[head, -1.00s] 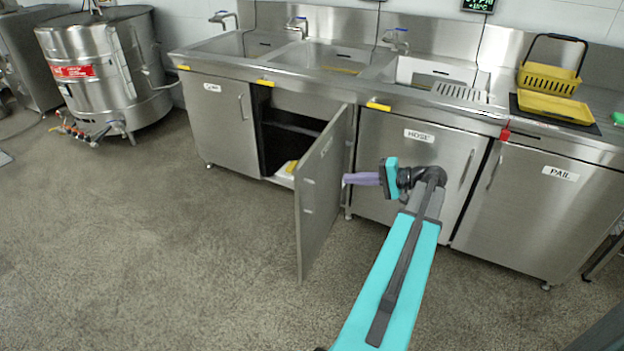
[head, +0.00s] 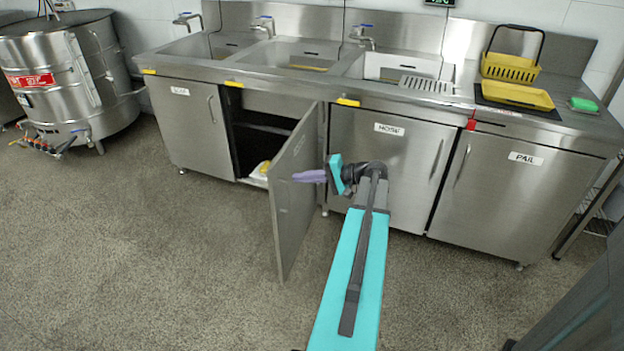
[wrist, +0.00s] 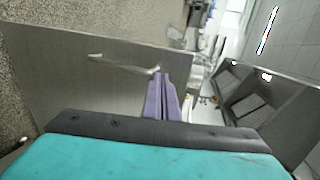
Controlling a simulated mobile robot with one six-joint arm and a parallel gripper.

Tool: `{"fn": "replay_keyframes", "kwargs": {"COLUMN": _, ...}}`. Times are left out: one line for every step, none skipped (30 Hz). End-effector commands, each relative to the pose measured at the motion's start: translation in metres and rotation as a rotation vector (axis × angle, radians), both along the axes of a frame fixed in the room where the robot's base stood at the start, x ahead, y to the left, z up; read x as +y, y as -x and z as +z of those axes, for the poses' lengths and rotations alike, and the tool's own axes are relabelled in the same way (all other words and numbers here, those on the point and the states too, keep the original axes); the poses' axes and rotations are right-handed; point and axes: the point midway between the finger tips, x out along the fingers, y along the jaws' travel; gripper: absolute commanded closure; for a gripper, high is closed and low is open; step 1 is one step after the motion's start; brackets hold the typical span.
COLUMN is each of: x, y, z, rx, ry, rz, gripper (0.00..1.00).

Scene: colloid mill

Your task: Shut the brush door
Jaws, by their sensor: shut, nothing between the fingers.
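The brush door (head: 292,210) is a grey steel panel standing wide open, jutting from the second cabinet towards me. Its outer face is turned to the right in the head view. My gripper (head: 302,176) has purple fingers, held together, pointing left at that outer face. In the wrist view a grey panel with a bar handle, apparently the brush door (wrist: 70,85), fills the left and middle. My fingertips (wrist: 158,80) show close to the handle's end there. I cannot tell whether they touch.
The open cabinet (head: 250,135) is dark inside, with a shelf and something yellow and white at its bottom. The hose door (head: 385,165) and pail door (head: 510,205) are shut to the right. A steel kettle (head: 75,90) stands far left. The floor in front is clear.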

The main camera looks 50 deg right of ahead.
Motion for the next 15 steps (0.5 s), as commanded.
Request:
{"fn": "replay_keyframes", "kwargs": {"x": 0.002, "y": -0.007, "z": -0.002, "rx": 0.0, "ry": -0.001, "rz": 0.002, "gripper": 1.0}}
{"fn": "replay_keyframes", "kwargs": {"x": 0.004, "y": -0.011, "z": -0.003, "rx": 0.0, "ry": -0.001, "rz": 0.002, "gripper": 1.0}}
{"fn": "replay_keyframes", "kwargs": {"x": 0.006, "y": -0.016, "z": -0.005, "rx": 0.0, "ry": -0.001, "rz": 0.003, "gripper": 1.0}}
{"fn": "replay_keyframes", "kwargs": {"x": 0.007, "y": -0.02, "z": -0.004, "rx": 0.0, "ry": 0.0, "rz": 0.002, "gripper": 1.0}}
{"fn": "replay_keyframes", "kwargs": {"x": 0.008, "y": -0.024, "z": -0.004, "rx": 0.0, "ry": 0.001, "rz": 0.001, "gripper": 1.0}}
{"fn": "replay_keyframes", "kwargs": {"x": 0.01, "y": -0.028, "z": -0.004, "rx": 0.0, "ry": 0.001, "rz": 0.001, "gripper": 1.0}}
{"fn": "replay_keyframes", "kwargs": {"x": 0.011, "y": -0.031, "z": -0.004, "rx": 0.0, "ry": 0.0, "rz": 0.002, "gripper": 1.0}}
{"fn": "replay_keyframes", "kwargs": {"x": 0.013, "y": -0.034, "z": -0.004, "rx": 0.001, "ry": 0.0, "rz": 0.002, "gripper": 1.0}}
{"fn": "replay_keyframes", "kwargs": {"x": 0.013, "y": -0.038, "z": -0.004, "rx": 0.001, "ry": 0.0, "rz": 0.001, "gripper": 1.0}}
{"fn": "replay_keyframes", "kwargs": {"x": 0.014, "y": -0.04, "z": -0.004, "rx": 0.001, "ry": 0.0, "rz": 0.0, "gripper": 1.0}}
{"fn": "replay_keyframes", "kwargs": {"x": 0.015, "y": -0.042, "z": -0.004, "rx": 0.001, "ry": 0.0, "rz": 0.0, "gripper": 1.0}}
{"fn": "replay_keyframes", "kwargs": {"x": 0.016, "y": -0.045, "z": -0.004, "rx": 0.001, "ry": 0.0, "rz": 0.0, "gripper": 1.0}}
{"fn": "replay_keyframes", "kwargs": {"x": 0.016, "y": -0.046, "z": -0.004, "rx": 0.001, "ry": -0.001, "rz": 0.0, "gripper": 1.0}}
{"fn": "replay_keyframes", "kwargs": {"x": 0.017, "y": -0.047, "z": -0.004, "rx": 0.001, "ry": -0.001, "rz": 0.0, "gripper": 1.0}}
{"fn": "replay_keyframes", "kwargs": {"x": 0.017, "y": -0.048, "z": -0.004, "rx": 0.001, "ry": -0.001, "rz": 0.0, "gripper": 1.0}}
